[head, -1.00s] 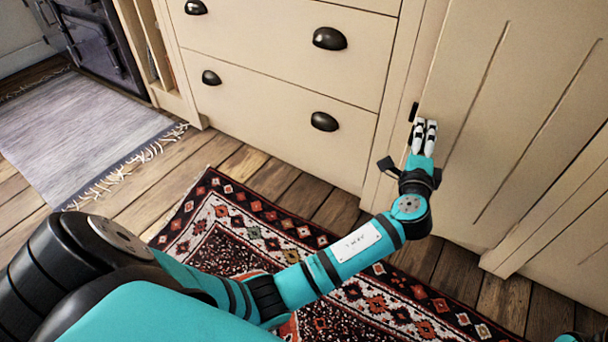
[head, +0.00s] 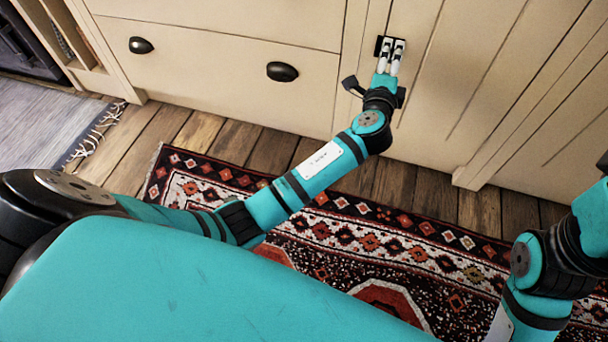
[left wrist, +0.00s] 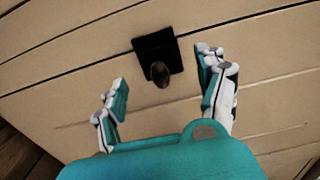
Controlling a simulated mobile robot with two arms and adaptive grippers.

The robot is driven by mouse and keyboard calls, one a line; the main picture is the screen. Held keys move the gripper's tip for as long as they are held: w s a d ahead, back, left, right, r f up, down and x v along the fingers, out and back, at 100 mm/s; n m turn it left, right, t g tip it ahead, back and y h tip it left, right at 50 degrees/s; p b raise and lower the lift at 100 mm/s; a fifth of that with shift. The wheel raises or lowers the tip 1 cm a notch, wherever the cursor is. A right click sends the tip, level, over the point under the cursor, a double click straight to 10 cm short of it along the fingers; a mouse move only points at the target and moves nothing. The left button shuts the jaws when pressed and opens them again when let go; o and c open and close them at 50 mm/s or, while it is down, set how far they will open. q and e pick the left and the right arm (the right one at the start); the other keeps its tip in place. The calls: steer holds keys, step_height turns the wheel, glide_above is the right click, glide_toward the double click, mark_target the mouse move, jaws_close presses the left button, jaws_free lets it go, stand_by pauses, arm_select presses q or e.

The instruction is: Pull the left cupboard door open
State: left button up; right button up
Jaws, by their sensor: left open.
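The left cupboard door (head: 440,85) is a cream, grooved panel at the upper right of the head view, and it looks closed. It fills most of the left wrist view (left wrist: 70,75). Its dark latch plate and knob (left wrist: 158,62) show in the left wrist view, centred ahead of the fingers. My left gripper (head: 394,47) is at the door's left edge, by the latch.
Cream drawers with black cup handles (head: 282,71) are left of the door. A patterned red rug (head: 350,225) covers the wooden floor in front. A cream post foot (head: 472,178) juts out at the cupboard's base. A grey rug (head: 40,125) lies at far left.

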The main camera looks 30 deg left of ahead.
arm_select(q)
steer(key=s+d+p, duration=0.3)
steer(key=s+p, duration=0.1)
steer(key=s, duration=0.9)
steer(key=s+a+f+n+g+h+p, duration=0.25)
steer(key=s+f+g+p, duration=0.35)
steer(key=f+p, duration=0.7)
steer(key=s+a+f+n+g+p, duration=0.1)
steer(key=s+a+f+g+p, duration=0.1)
steer(key=s+p, duration=0.4)
steer(key=s+a+f+n+g+p, duration=0.2)
steer(key=s+f+g+p, duration=0.1)
steer(key=s+p, duration=0.3)
steer(key=shift+s+f, duration=0.15)
steer(key=shift+s, duration=0.95)
steer(key=shift+h, duration=0.25)
